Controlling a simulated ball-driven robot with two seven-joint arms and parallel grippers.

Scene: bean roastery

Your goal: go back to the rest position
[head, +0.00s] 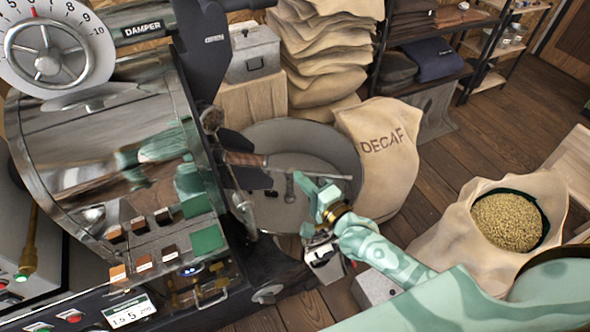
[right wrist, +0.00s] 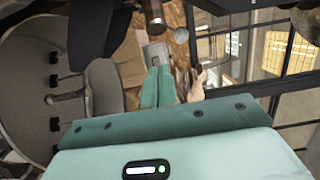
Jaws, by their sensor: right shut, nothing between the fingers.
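My right arm, pale green, comes in from the lower right in the head view. My right gripper (head: 299,178) is over the round grey cooling tray (head: 335,143), close to the roaster's front. In the right wrist view its two green fingers (right wrist: 158,70) lie together with nothing between them. The roaster (head: 95,150) stands to the left of the gripper, with a wood-handled part (head: 245,159) near the fingertips. Whether the gripper touches anything there I cannot tell. My left gripper is in neither view; green shapes on the roaster's shiny front look like reflections.
A DECAF sack (head: 386,160) stands right of the tray. An open sack of pale beans (head: 507,222) is at the right, near my arm. Stacked sacks (head: 318,50), a grey metal box (head: 254,52) and dark shelves (head: 440,78) stand behind. Wooden floor shows between them.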

